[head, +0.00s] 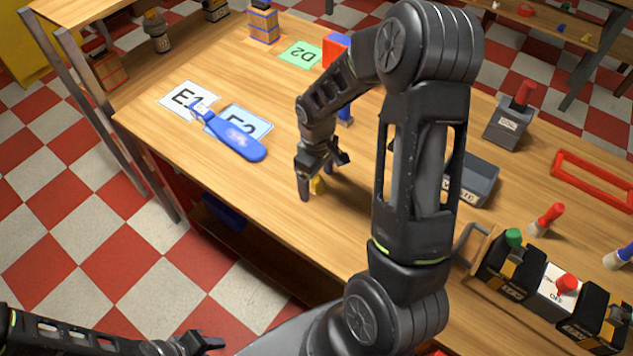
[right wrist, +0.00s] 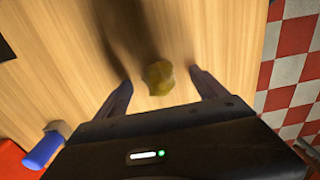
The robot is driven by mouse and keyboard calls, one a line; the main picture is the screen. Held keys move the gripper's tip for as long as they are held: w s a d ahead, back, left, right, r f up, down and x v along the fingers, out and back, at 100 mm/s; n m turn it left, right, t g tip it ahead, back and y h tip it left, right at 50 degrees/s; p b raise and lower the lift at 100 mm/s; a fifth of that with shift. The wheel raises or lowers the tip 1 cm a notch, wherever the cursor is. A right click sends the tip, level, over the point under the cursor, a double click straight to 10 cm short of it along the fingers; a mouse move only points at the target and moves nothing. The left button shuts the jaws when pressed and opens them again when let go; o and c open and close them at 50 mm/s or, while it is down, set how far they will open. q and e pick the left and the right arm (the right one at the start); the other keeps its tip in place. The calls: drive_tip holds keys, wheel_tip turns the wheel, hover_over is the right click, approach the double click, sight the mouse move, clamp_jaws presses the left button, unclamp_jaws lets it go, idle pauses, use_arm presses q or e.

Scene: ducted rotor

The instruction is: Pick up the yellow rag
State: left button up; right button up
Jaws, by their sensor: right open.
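The yellow rag (head: 318,185) is a small crumpled lump on the wooden table, near the table's front edge. In the head view my right gripper partly hides it. In the right wrist view the rag (right wrist: 159,77) lies on bare wood, ahead of and between my fingertips. My right gripper (head: 322,178) is open over the rag, with one finger on each side; I cannot tell how high it is above the table. My left gripper (head: 205,342) is low at the bottom left of the head view, away from the table, and its jaw opening is unclear.
A grey bin (head: 478,180) stands right of my right arm. A blue item (right wrist: 42,150) lies beside the right gripper. The front left table surface is clear.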

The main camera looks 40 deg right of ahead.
drive_tip(key=shift+c, duration=0.4)
drive_tip(key=c, duration=1.4)
